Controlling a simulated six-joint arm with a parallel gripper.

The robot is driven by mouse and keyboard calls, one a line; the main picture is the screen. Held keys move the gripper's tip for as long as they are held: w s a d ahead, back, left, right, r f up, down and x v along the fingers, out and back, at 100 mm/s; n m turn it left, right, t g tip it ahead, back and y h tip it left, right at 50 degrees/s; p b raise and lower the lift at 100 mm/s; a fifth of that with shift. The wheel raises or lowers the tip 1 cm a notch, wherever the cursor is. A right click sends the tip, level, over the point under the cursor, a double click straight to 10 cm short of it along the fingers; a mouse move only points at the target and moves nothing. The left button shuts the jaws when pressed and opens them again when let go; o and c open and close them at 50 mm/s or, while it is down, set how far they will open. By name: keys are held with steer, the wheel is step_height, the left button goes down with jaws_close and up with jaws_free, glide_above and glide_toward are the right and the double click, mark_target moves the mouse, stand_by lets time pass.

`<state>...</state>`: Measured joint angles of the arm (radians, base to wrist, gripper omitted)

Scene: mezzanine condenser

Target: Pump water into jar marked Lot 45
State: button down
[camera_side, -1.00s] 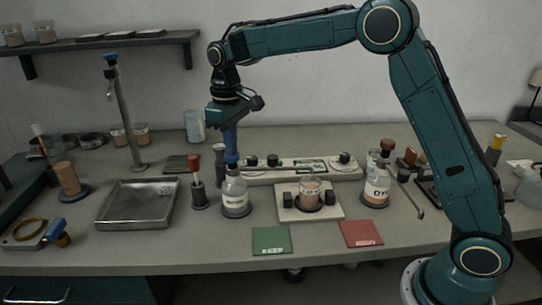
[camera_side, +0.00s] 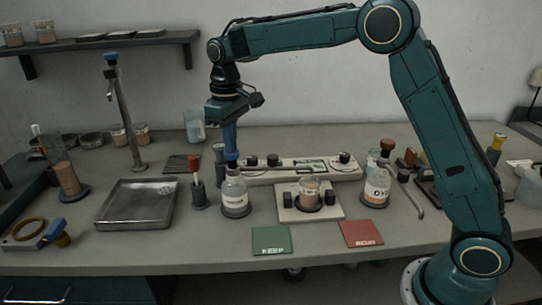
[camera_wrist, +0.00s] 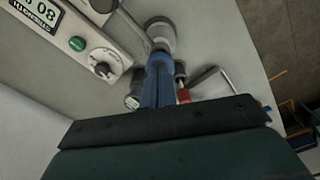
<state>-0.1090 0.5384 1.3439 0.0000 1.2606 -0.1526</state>
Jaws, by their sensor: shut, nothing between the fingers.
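A clear bottle with a white label (camera_side: 235,197) stands upright on the counter; its print is too small to read for sure. My gripper (camera_side: 231,160) points straight down with its blue fingers shut and empty, the tips at the top of this bottle. I cannot tell whether they touch its pump head. In the wrist view my blue fingers (camera_wrist: 158,80) reach over the bottle and hide part of it. A small glass jar with brownish contents (camera_side: 309,193) sits on a pale plate (camera_side: 290,212) to the right. I cannot read "Lot 45" on it.
A control panel with knobs (camera_side: 285,172) lies behind the bottle. A red-topped tool in a dark holder (camera_side: 198,190) stands close left. A steel tray (camera_side: 135,205), an orange-filled labelled bottle (camera_side: 376,190), a green card (camera_side: 271,240) and a red card (camera_side: 361,233) lie around.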

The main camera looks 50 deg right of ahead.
steer(key=shift+r, duration=2.25)
steer(key=shift+r, duration=0.1)
step_height(320, 180, up, 4)
steer(key=shift+r, duration=0.2)
steer(key=shift+f, duration=0.1)
steer(key=shift+f, duration=3.2)
